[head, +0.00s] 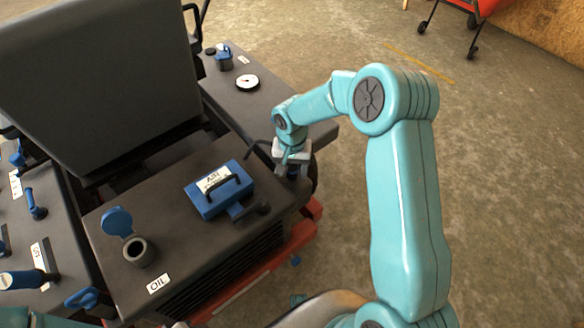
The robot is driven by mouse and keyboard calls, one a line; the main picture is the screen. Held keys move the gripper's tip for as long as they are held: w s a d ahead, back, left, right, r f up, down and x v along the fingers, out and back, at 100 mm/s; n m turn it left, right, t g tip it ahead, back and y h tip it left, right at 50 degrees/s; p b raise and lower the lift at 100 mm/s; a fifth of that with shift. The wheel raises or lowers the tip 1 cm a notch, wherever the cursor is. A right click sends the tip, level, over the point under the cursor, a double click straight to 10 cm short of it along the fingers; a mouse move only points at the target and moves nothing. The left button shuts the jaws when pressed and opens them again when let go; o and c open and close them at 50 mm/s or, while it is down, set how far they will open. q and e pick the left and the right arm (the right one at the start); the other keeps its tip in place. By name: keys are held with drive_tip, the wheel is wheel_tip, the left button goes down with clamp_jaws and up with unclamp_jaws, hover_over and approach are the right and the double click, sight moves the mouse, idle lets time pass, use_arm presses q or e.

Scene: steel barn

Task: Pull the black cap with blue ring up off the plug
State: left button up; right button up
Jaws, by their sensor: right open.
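My right gripper (292,158) points down at the right corner of the dark machine top. Its jaws are open. A small dark piece with blue on it (293,172) shows right at the fingertips. It looks like the black cap with the blue ring, but the gripper covers most of it. I cannot tell whether the fingers touch it. The plug under it is hidden. My left gripper is not in view.
A blue box with a black handle (218,189) sits on the machine top (175,200). An open oil filler (138,250) with a raised blue lid (117,221) stands at its front left. A gauge (247,82) lies behind. A dark upright panel (95,75) rises at the back left.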

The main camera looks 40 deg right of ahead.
drive_tip(key=shift+c, duration=0.3)
clamp_jaws()
